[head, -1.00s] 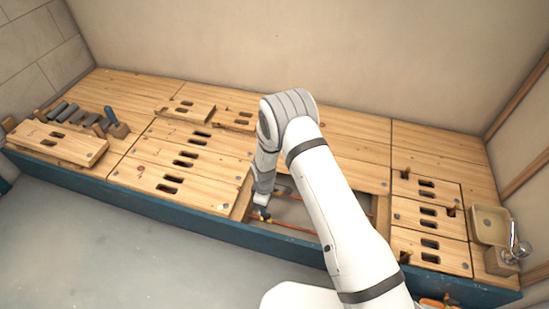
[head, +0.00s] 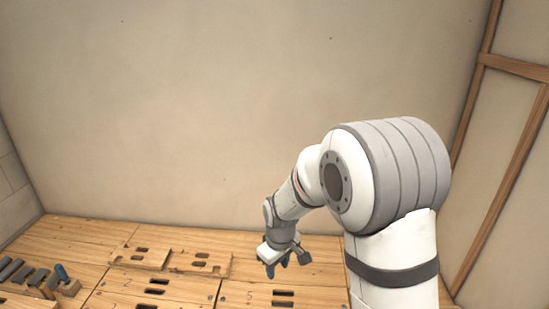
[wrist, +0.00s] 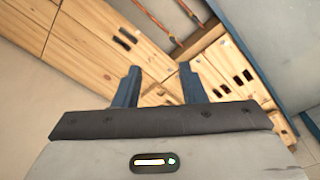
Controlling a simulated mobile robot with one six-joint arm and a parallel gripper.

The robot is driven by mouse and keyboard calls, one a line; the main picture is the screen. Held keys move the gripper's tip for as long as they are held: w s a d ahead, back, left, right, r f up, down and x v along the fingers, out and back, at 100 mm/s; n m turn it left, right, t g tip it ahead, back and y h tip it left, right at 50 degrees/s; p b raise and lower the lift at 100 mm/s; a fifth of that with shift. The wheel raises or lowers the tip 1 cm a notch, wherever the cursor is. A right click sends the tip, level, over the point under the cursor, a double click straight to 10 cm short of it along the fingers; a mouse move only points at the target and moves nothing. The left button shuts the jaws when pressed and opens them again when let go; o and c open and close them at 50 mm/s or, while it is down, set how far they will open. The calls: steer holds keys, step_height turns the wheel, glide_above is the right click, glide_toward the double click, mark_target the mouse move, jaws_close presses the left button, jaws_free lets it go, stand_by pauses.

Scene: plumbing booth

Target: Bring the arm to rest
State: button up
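My gripper (head: 277,262) hangs above the wooden bench in the head view, with its blue fingers pointing down. The arm is raised and bent in front of the back wall. In the wrist view my gripper (wrist: 160,70) has its two blue fingers apart, with nothing between them.
The wooden bench top (head: 62,240) has slotted panels (head: 155,292). Raised slotted pieces (head: 142,258) lie towards the back, and several grey tools in a row (head: 28,277) lie at the left. The wrist view shows an open bay with copper pipes (wrist: 190,44). The wall above is clear.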

steer(key=s+d+r+m+p, duration=0.3)
steer(key=s+r, duration=0.3)
steer(key=r, duration=0.3)
steer(key=s+d+r+m+t+p, duration=0.1)
steer(key=s+d+r+m+p, duration=0.2)
steer(key=s+d+r+p, duration=0.3)
steer(key=s+d+r+m+p, duration=0.2)
steer(key=s+d+r+p, duration=0.2)
steer(key=s+r, duration=0.4)
step_height(320, 180, up, 6)
steer(key=shift+s+d+r+m, duration=0.2)
steer(key=shift+d+m, duration=0.2)
steer(key=shift+d, duration=0.2)
steer(key=shift+a, duration=0.1)
